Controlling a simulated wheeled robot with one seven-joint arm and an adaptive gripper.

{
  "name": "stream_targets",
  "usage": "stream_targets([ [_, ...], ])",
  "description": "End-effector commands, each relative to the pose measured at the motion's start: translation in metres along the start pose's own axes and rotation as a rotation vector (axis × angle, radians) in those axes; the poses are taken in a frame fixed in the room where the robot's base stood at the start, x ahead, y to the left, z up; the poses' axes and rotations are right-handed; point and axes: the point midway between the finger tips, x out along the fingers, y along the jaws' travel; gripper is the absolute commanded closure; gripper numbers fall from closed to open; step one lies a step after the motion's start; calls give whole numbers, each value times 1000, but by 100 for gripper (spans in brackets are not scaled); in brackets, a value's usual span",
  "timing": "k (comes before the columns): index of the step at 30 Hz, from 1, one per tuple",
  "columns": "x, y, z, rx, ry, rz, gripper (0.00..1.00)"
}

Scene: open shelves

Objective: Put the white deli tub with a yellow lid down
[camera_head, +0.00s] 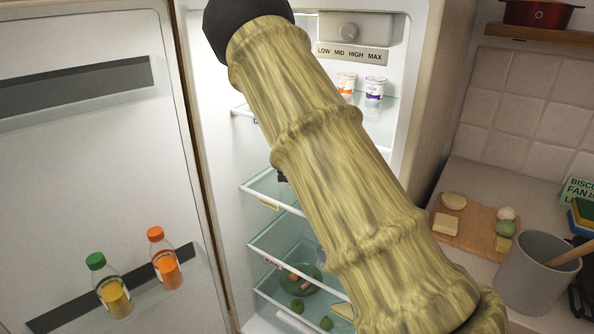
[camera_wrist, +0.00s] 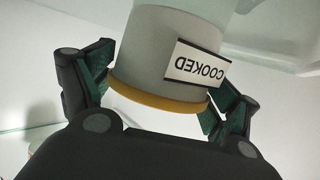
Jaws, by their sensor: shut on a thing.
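The white deli tub (camera_wrist: 160,45) with a yellow lid (camera_wrist: 158,97) fills the middle of the wrist view. Its label (camera_wrist: 196,62) reads COOKED, upside down in the picture, with the lid end toward the bottom of the frame. My gripper (camera_wrist: 162,80) is shut on the tub, one dark finger on each side. Whether the tub touches a surface cannot be told. In the head view my sleeved arm crosses in front of the open fridge, and the tub is hidden.
Fridge glass shelves (camera_head: 267,186) show beside my arm. Two small cups, one orange-labelled (camera_head: 346,82) and one purple-labelled (camera_head: 375,89), stand on an upper shelf. A green bowl (camera_head: 312,283) sits low down. The open door holds two bottles, green-capped (camera_head: 113,294) and orange-capped (camera_head: 166,268).

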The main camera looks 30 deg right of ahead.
Motion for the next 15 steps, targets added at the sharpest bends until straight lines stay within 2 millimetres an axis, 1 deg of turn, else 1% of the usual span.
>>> stream_targets([
  [2,1,0,2,0,1,0,45],
  [3,1,0,2,0,0,0,8],
  [4,1,0,2,0,0,0,3],
  [5,1,0,2,0,0,0,0],
  [15,0,0,2,0,0,0,0],
])
